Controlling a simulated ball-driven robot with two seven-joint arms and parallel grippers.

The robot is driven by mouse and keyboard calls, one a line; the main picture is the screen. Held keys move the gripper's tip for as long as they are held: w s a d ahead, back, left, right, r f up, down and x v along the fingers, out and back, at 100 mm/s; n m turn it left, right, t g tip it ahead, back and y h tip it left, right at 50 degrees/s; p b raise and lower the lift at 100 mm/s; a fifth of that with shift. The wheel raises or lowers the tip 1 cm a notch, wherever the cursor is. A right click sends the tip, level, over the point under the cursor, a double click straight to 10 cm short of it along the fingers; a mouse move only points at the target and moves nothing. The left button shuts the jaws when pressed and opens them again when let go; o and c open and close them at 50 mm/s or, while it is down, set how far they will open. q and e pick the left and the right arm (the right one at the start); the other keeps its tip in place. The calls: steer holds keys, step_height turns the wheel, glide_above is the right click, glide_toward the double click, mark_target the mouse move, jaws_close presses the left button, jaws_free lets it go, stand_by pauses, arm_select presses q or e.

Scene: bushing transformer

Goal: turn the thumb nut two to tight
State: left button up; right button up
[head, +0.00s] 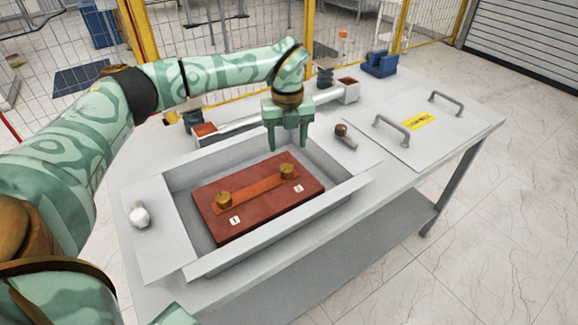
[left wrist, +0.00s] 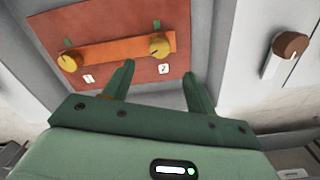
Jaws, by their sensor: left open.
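Thumb nut two (head: 287,171) is a brass knob at the right end of a copper bar (head: 258,187), next to the label 2. It also shows in the left wrist view (left wrist: 159,47), beyond my fingertips. Thumb nut one (head: 223,199) is a like brass knob at the bar's left end, by the label 1. Both sit on a red-brown board (head: 240,222) inside a grey recessed tray (head: 186,196). My left gripper (head: 288,145) is open and empty, fingers down, above and behind nut two and apart from it. My right gripper is not clearly in view.
A brown-knobbed lever (head: 342,131) stands right of the tray, a white knob (head: 139,216) left of it. A panel with two handles (head: 391,130) and a yellow label (head: 419,122) lies right. A blue block (head: 379,64) stands at the back. Raised tray walls surround the board.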

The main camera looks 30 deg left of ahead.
mark_target(287, 168)
arm_select(q)
step_height(287, 168, down, 8)
steer(key=shift+a+r+b, duration=0.15)
steer(key=shift+r+b, duration=0.1)
steer(key=shift+b, duration=0.55)
steer(key=shift+f, duration=0.55)
arm_select(e)
steer(key=shift+w+a+f, duration=0.15)
steer(key=shift+a+f, duration=0.35)
steer(key=shift+f, duration=0.05)
steer(key=shift+w+a+f, duration=0.15)
steer(key=shift+a+f, duration=0.3)
steer(key=shift+f, duration=0.1)
arm_select(q)
steer(key=c, duration=0.9)
steer(key=shift+r, duration=0.1)
steer(key=shift+c, duration=0.5)
arm_select(e)
steer(key=shift+s+d, duration=0.1)
steer(key=shift+d, duration=0.3)
